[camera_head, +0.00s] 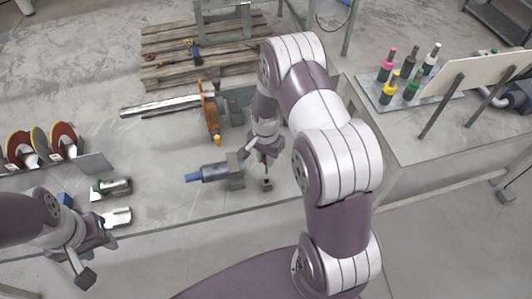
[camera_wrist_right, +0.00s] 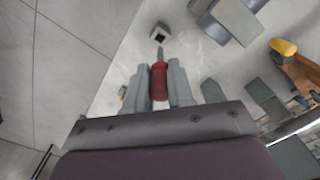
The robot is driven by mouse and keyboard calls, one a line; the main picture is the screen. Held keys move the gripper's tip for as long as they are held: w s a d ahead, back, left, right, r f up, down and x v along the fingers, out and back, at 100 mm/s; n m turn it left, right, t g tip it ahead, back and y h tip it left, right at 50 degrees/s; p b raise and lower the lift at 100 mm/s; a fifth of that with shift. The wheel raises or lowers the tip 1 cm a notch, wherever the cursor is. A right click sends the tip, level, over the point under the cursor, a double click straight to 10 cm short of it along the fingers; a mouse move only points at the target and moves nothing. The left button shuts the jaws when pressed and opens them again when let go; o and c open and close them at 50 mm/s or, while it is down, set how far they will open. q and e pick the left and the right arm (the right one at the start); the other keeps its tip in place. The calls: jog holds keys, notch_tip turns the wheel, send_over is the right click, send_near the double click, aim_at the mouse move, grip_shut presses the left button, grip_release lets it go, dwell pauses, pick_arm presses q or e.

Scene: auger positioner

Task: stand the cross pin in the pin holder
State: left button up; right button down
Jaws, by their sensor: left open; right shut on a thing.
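The cross pin (camera_wrist_right: 158,80) is red with a thin grey tip and is held between the two grey fingers of my right gripper (camera_wrist_right: 160,84). In the head view the right gripper (camera_head: 266,148) is shut on it above the bench, with the red pin (camera_head: 265,159) pointing down. The pin holder (camera_head: 266,185) is a small dark block just below the pin; it also shows in the right wrist view (camera_wrist_right: 158,34) with a dark square opening. The tip looks close to the holder; I cannot tell whether they touch. My left gripper (camera_head: 97,259) is open and empty at the lower left.
A blue-grey cylindrical tool (camera_head: 215,172) in a grey block lies left of the holder. Several coloured bottles (camera_head: 388,92) stand on the right table. Bench around the holder is mostly clear.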

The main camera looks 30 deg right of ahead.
notch_tip(320, 180, down, 3)
jog(key=shift+s+r+b, duration=0.15)
jog(key=shift+r+b, duration=0.05)
jog(key=shift+b, duration=0.4)
jog(key=shift+f+b, duration=0.4)
jog(key=shift+f, duration=0.3)
jog(key=shift+r, duration=0.1)
dwell(0.4)
jog(key=shift+f+b, duration=1.9)
jog(key=shift+f, duration=1)
jog(key=c, duration=0.9)
grip_release()
jog(key=shift+r, duration=0.1)
